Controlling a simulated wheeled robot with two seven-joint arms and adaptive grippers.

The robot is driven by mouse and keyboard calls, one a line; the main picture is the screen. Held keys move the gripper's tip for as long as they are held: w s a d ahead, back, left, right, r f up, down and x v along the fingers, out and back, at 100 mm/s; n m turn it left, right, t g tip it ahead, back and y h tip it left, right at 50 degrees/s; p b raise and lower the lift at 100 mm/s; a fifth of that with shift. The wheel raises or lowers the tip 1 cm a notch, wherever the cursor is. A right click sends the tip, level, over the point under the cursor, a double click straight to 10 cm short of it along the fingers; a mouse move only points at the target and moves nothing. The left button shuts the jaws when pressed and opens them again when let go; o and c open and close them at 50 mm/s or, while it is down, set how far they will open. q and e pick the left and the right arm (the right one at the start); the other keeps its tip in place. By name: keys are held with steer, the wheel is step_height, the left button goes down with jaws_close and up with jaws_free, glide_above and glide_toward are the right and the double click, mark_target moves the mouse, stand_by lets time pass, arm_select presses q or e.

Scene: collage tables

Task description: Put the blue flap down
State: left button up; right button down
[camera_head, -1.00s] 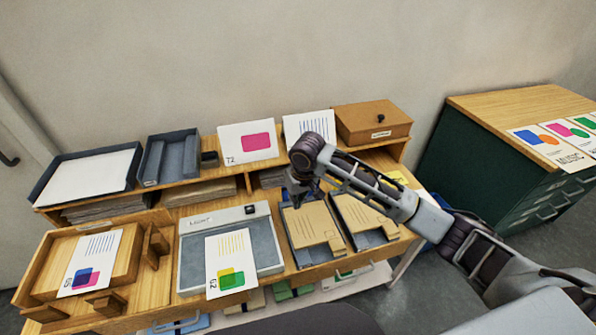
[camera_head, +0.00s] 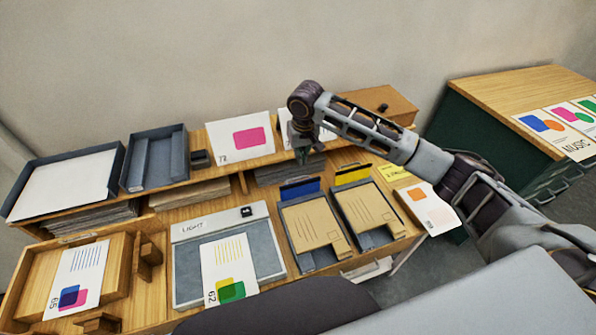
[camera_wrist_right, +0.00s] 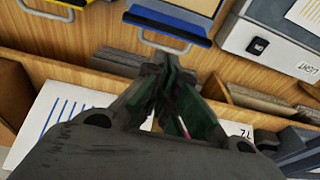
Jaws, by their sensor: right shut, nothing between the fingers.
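The blue flap (camera_head: 300,189) is a blue panel with a dark top edge, raised at the back of the left tan-card tray (camera_head: 304,262). In the right wrist view the blue flap (camera_wrist_right: 168,21) shows at the top, with a metal loop beside it. My right gripper (camera_head: 303,152) is above and behind the blue flap, near the shelf, and apart from it. In the right wrist view its fingers (camera_wrist_right: 168,68) are together with nothing held. My left gripper is not in view.
A yellow flap (camera_head: 353,175) stands right of the blue one, behind a second tan-card tray (camera_head: 391,243). White cards (camera_head: 240,139) and a brown box (camera_head: 385,101) stand on the shelf behind. A light box (camera_head: 186,283) lies to the left.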

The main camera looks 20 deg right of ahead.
glide_above(299, 178)
steer(key=shift+f, duration=3.95)
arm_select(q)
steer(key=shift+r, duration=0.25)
arm_select(e)
steer(key=shift+f, duration=1)
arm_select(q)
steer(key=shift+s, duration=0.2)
